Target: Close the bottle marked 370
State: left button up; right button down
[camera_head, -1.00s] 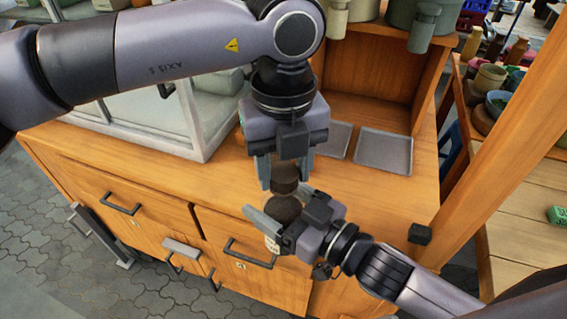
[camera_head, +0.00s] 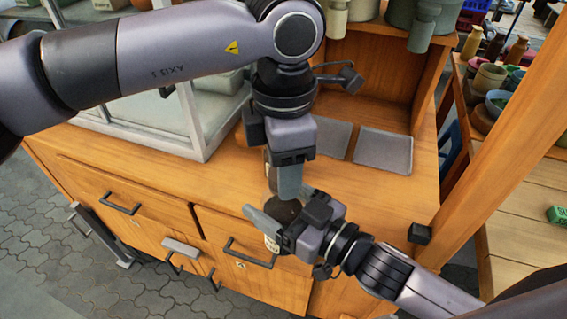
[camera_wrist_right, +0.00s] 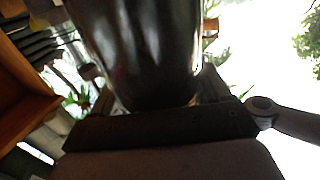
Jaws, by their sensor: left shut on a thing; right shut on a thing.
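The dark bottle (camera_head: 284,211) with a pale label is in the head view, in front of the wooden counter. My right gripper (camera_head: 270,222) is shut around it, one finger on each side. The dark, glossy bottle also fills the upper middle of the right wrist view (camera_wrist_right: 145,50). My left gripper (camera_head: 284,182) points down from above, directly over the bottle's top. It is shut on the dark cap, which its fingers now mostly hide. Whether the cap touches the bottle's mouth cannot be told. The number on the label is not readable.
The wooden counter (camera_head: 380,200) carries two grey trays (camera_head: 384,150) at the right and a glass-sided case (camera_head: 205,125) at the left. A wooden post (camera_head: 500,165) stands to the right. Drawers with handles (camera_head: 250,255) face the front.

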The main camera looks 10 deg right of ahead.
pick_arm(q)
jog(key=m, duration=0.4)
jog(key=shift+m, duration=0.4)
jog(key=m, duration=0.6)
jog(key=o, duration=1.2)
jog(key=shift+r, duration=2.25)
jog(key=shift+c, duration=0.5)
